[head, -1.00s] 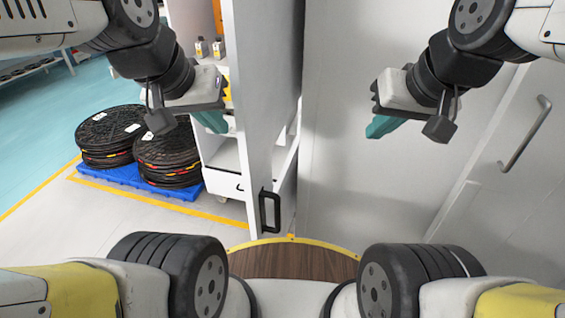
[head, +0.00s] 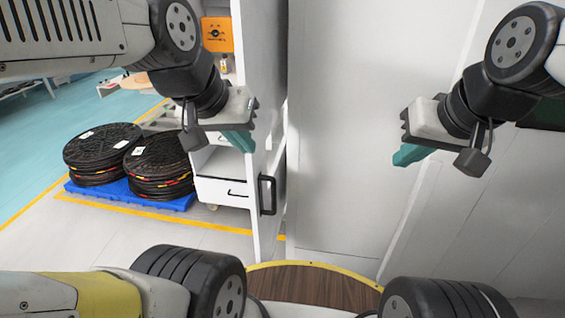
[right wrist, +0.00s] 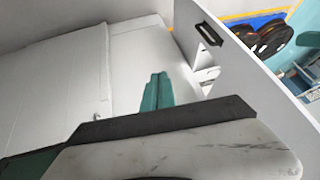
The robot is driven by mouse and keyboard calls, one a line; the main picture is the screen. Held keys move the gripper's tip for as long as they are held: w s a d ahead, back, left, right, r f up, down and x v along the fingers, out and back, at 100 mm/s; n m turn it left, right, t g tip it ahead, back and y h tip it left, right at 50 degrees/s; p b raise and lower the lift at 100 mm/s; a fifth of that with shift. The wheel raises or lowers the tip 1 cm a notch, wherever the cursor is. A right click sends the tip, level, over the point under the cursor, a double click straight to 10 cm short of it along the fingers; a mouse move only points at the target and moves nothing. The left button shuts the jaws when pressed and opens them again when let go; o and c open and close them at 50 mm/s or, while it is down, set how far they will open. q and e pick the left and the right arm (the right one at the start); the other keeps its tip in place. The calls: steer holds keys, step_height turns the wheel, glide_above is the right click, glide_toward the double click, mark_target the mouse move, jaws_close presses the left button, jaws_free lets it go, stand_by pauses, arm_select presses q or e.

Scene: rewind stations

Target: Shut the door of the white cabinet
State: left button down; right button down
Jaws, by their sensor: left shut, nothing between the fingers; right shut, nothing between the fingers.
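The white cabinet's door (head: 261,80) stands open in the head view, seen nearly edge-on and reaching toward me. Its black handle (head: 267,195) is low on the panel; the door (right wrist: 255,60) and handle (right wrist: 207,33) also show in the right wrist view. Left of the door, part of a white drawer unit (head: 222,190) shows. My left gripper (head: 240,141) is shut and empty, overlapping the door's left edge in the picture, above the handle; I cannot tell whether it touches. My right gripper (head: 408,156) is shut and empty, right of the door, before a pale flat surface; its teal fingers (right wrist: 157,92) show in the right wrist view.
Stacked black reels (head: 160,165) sit on a blue pallet (head: 130,193) at the left, inside a yellow floor line. An orange panel (head: 217,34) is behind the left arm. A large white panel (head: 350,110) fills the middle right. A brown round-edged top (head: 315,288) is low in front.

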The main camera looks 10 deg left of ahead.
steer(key=w, duration=0.1)
steer(key=m+g+y, duration=0.6)
steer(key=m+y, duration=1)
steer(key=m, duration=0.3)
glide_toward(258, 166)
steer(key=a, duration=0.6)
steer(key=shift+w+a, duration=0.1)
steer(key=shift+a, duration=0.3)
